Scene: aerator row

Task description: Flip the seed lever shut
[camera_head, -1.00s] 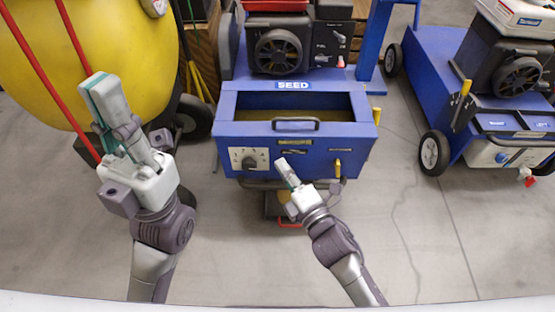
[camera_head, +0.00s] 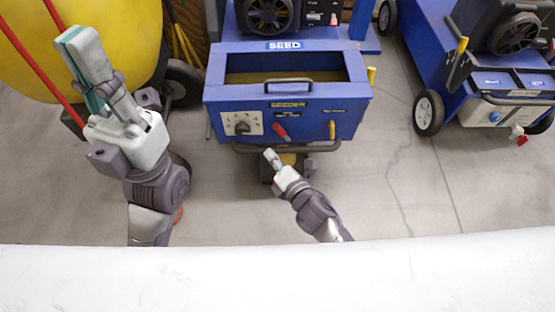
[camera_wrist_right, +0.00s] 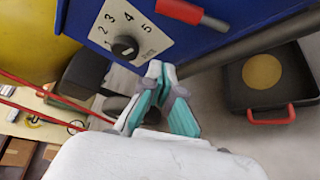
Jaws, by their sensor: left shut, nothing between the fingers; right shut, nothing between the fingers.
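The blue seeder box (camera_head: 348,98) with a SEED label stands in the middle of the head view. A red-handled lever (camera_head: 280,131) sits on its front panel, tilted, beside the numbered dial (camera_head: 242,125). The red lever also shows at the top of the right wrist view (camera_wrist_right: 192,14). A yellow lever (camera_head: 332,129) points up and down farther right. My right gripper (camera_head: 269,154) is shut and empty, just below the panel and apart from the red lever. Its fingertips show below the dial in the wrist view (camera_wrist_right: 155,70). My left gripper (camera_head: 72,38) is shut and empty at the far left.
A dark bar (camera_head: 300,148) runs below the panel. A black tray with a red handle (camera_wrist_right: 270,118) is on the floor under it. A yellow tank (camera_head: 40,60) is behind my left arm. Another blue machine (camera_head: 470,100) stands right, with clear floor between.

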